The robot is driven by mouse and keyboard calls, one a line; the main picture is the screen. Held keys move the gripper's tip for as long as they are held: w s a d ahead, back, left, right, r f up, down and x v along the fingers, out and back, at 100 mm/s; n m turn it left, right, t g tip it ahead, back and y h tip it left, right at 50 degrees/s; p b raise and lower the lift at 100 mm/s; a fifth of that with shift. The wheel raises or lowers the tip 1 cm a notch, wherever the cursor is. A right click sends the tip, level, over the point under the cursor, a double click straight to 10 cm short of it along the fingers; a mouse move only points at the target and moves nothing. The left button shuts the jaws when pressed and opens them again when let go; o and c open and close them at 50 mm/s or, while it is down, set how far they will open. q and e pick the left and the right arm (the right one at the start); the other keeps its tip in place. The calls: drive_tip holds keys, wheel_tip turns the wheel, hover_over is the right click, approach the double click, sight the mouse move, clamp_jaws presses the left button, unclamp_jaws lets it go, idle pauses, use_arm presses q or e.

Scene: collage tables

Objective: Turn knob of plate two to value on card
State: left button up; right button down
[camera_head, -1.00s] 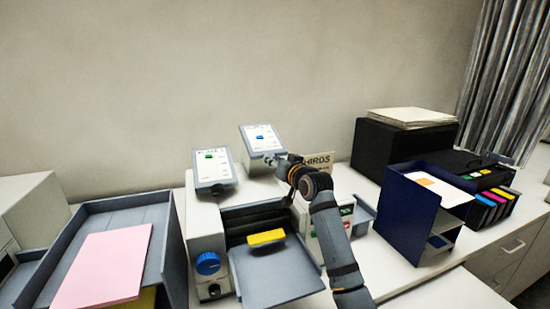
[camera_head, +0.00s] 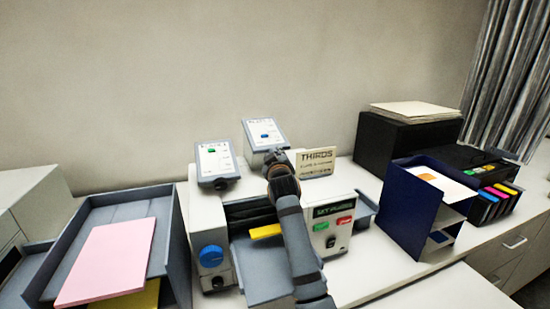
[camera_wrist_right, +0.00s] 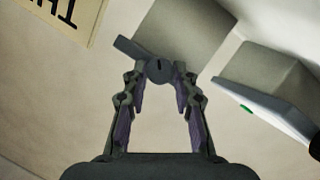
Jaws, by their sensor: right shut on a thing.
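Plate two (camera_head: 262,131), a grey tilted box with a blue mark on its face, stands behind the machine. Its dark round knob (camera_wrist_right: 158,70) with a slot mark shows in the right wrist view, in front of the grey box (camera_wrist_right: 190,28). My right gripper (camera_wrist_right: 160,80) is shut on this knob, one finger on each side. In the head view my right arm hides the knob and most of the gripper (camera_head: 277,160). My left gripper is not in view.
Plate one (camera_head: 213,160), with a green mark, stands close on the left. The machine below has a blue dial (camera_head: 211,256), a yellow bar (camera_head: 265,231) and a button panel (camera_head: 333,225). A navy paper rack (camera_head: 405,215) stands right, a grey tray (camera_head: 165,220) left.

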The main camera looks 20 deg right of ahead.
drive_tip(key=shift+a+n+h, duration=0.1)
drive_tip(key=shift+n+h, duration=0.2)
drive_tip(key=shift+n, duration=0.1)
idle(0.4)
drive_tip(key=c, duration=1)
unclamp_jaws()
drive_tip(key=shift+c, duration=0.2)
